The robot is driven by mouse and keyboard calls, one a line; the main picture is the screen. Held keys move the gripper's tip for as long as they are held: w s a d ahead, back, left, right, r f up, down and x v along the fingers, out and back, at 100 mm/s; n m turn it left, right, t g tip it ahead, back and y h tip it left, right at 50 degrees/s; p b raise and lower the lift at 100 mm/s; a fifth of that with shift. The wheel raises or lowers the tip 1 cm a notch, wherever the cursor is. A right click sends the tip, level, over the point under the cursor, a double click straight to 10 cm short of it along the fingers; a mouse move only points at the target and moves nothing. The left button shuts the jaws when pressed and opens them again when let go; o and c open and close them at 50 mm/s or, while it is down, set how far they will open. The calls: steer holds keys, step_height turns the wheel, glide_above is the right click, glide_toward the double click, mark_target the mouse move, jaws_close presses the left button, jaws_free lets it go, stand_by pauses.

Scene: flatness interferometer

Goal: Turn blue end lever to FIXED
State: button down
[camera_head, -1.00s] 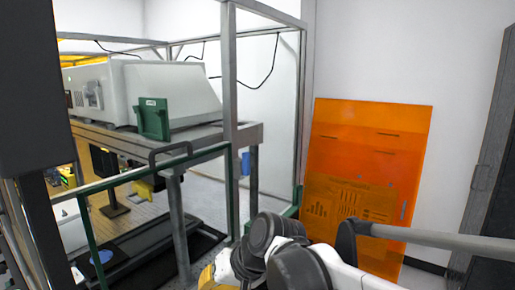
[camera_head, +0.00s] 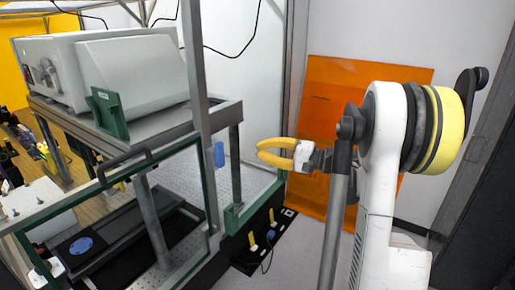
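No lever marked FIXED can be made out. A small blue upright piece (camera_head: 219,154) shows beside the metal frame post, and a blue disc (camera_head: 82,245) lies on the dark slide low at the left. I cannot tell whether either belongs to the blue end lever. Two small yellow upright pieces (camera_head: 253,241) stand on a black floor plate. My gripper (camera_head: 259,150) has two yellow fingers with a gap between them and looks open and empty. In the picture it is right of the blue piece; how far apart they are in depth is unclear.
A green-edged glazed frame (camera_head: 212,170) and a metal post (camera_head: 193,75) enclose the bench with the grey instrument (camera_head: 130,75). A green block (camera_head: 107,112) sits at its front. An orange panel (camera_head: 320,95) leans on the back wall. Grey floor (camera_head: 295,262) shows at lower middle.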

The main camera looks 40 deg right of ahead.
mark_target(220, 155)
steer(key=w+a, duration=0.5)
steer(key=a, duration=0.2)
steer(key=shift+a, duration=0.4)
